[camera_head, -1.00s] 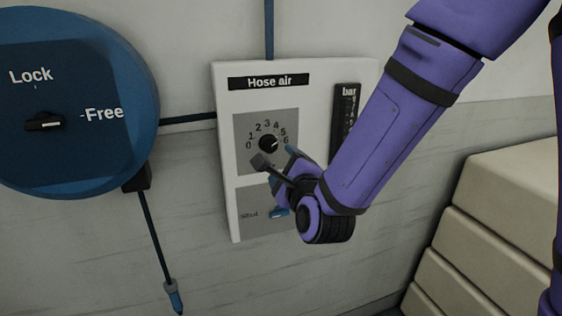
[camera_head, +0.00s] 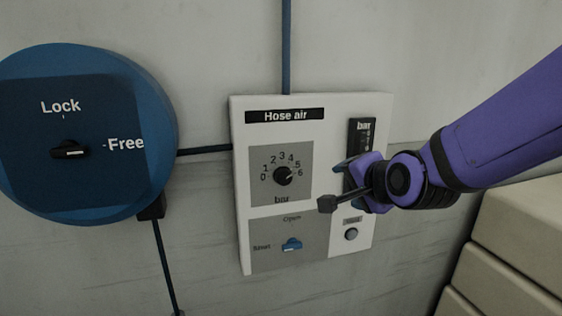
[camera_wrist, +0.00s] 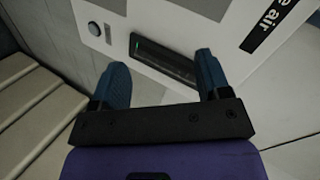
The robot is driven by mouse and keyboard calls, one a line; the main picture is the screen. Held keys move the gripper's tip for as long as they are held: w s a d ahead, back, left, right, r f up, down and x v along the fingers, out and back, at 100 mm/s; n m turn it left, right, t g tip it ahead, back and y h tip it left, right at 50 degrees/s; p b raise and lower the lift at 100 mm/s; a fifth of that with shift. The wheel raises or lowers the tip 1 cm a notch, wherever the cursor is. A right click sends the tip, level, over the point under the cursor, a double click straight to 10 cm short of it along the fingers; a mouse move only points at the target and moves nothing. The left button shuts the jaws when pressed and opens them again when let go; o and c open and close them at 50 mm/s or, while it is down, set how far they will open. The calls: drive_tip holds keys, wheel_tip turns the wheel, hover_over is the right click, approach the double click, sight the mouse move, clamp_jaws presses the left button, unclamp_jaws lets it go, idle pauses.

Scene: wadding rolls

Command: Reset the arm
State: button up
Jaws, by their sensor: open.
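My purple arm reaches in from the right in the head view. My gripper (camera_head: 348,180) is in front of the right part of the white Hose air panel (camera_head: 240,165), apart from the dial. In the wrist view my gripper (camera_wrist: 160,80) has its two blue fingers spread wide with nothing between them. Beyond them are the dark bar gauge (camera_wrist: 165,62) and a round grey button (camera_wrist: 95,28). In the head view the gripper hides the lower part of the gauge (camera_head: 363,132).
The panel carries a black dial (camera_head: 283,176), a blue valve knob (camera_head: 292,244) and a round button (camera_head: 351,235). A blue reel (camera_head: 155,110) marked Lock and Free is on the wall at left. Cream stepped blocks (camera_head: 520,235) stand at lower right.

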drive_tip(key=s+d+r+n+g+h, duration=0.2)
drive_tip(key=s+d+n, duration=0.3)
drive_tip(key=s+d, duration=0.3)
drive_tip(key=s+d+r+n+g+h, duration=0.1)
drive_tip(key=s+d+n+g, duration=0.4)
drive_tip(key=s, duration=0.8)
drive_tip(key=d+r, duration=0.1)
drive_tip(key=d, duration=0.2)
drive_tip(key=shift+d+h, duration=0.2)
drive_tip(key=shift+h, duration=0.2)
